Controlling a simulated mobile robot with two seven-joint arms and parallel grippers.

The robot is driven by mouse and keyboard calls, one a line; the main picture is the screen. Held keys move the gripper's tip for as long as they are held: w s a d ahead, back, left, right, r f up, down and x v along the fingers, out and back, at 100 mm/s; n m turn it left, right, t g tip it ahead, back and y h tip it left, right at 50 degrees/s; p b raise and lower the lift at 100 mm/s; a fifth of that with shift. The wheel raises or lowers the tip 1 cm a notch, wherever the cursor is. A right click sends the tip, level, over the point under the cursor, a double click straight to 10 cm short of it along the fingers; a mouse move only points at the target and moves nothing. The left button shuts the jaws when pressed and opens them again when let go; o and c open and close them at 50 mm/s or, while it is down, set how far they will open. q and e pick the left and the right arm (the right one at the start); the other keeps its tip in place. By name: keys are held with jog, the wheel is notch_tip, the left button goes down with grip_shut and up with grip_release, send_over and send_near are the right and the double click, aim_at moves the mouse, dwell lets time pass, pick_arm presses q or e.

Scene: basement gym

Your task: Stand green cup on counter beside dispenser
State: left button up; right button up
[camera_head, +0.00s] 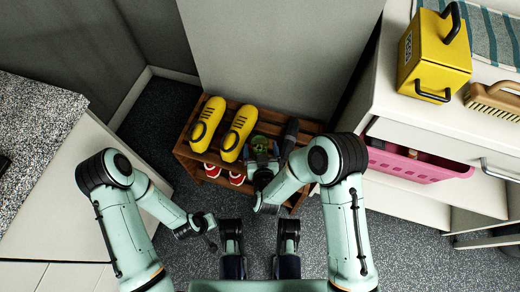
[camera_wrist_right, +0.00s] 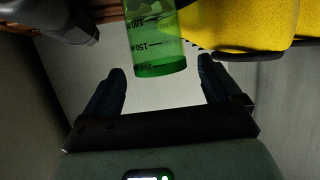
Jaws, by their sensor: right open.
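The green cup (camera_head: 261,143) is on the wooden rack in the head view, partly hidden by my right gripper. In the right wrist view the see-through green cup (camera_wrist_right: 158,45) has dark volume marks, and its near end points at my right gripper (camera_wrist_right: 162,72). The right gripper is open; the cup's near end lies in line with the gap between its fingers, and contact is not visible. My right gripper also shows in the head view (camera_head: 262,164). My left gripper (camera_head: 211,231) is low at the left, away from the rack; its jaws are unclear. I cannot make out a dispenser.
The rack (camera_head: 184,150) also holds yellow shoes (camera_head: 238,132), red-and-white shoes (camera_head: 211,170) and a dark shoe (camera_head: 290,134). A speckled counter (camera_head: 38,135) stands left. A white cabinet (camera_head: 391,88) at right bears a yellow block (camera_head: 434,55) and brush (camera_head: 492,101); a pink basket (camera_head: 410,167) protrudes below.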

jog(key=shift+x, duration=0.9)
jog(key=c, duration=1.6)
jog(key=shift+r, duration=0.2)
